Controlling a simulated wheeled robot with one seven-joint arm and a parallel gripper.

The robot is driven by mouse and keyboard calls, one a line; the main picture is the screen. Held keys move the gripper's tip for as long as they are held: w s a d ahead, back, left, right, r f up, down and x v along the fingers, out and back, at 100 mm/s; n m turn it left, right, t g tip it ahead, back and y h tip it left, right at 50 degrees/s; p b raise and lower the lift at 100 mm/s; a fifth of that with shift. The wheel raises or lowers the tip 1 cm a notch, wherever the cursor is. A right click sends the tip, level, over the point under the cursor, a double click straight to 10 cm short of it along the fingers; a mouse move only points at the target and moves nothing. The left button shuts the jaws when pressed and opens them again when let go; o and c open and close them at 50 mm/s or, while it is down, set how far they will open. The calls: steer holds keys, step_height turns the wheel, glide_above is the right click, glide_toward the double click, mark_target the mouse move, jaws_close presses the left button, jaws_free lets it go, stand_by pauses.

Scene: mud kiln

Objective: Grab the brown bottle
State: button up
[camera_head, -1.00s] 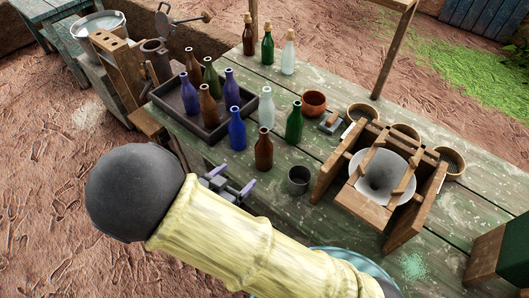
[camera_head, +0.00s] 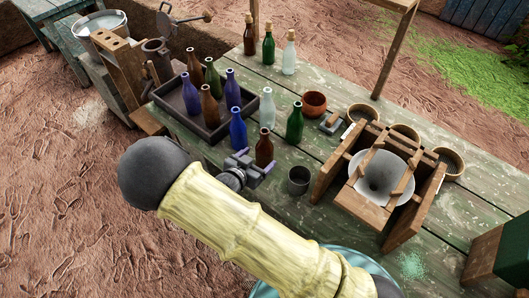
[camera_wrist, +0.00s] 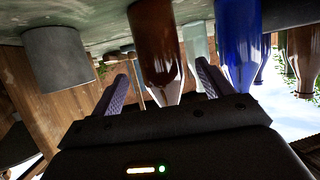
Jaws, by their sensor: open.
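A brown bottle (camera_head: 264,149) stands upright on the green table near its front edge. My gripper (camera_head: 260,164) is open and empty, low on the near side of this bottle. In the wrist view, which is upside down, the brown bottle (camera_wrist: 155,45) lies ahead, between the lines of the two spread fingers of my gripper (camera_wrist: 162,84). I cannot tell whether it is within their reach. Other brown bottles stand in the dark tray (camera_head: 209,105) (camera_head: 190,66), and a corked brown one (camera_head: 248,36) stands at the back.
A blue bottle (camera_head: 238,130) stands close left of the brown one, and a green bottle (camera_head: 294,123) behind right. A grey metal cup (camera_head: 299,181) stands to the right. The dark tray (camera_head: 228,124) lies left. A wooden frame with a funnel (camera_head: 378,177) stands further right.

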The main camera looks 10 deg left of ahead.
steer(key=p+x, duration=0.1)
steer(key=x, duration=0.4)
steer(key=shift+w, duration=0.15)
steer(key=shift+c, duration=0.2)
steer(key=c, duration=1.1)
steer(key=shift+r, duration=0.15)
steer(key=shift+c, duration=0.2)
step_height(320, 180, up, 10)
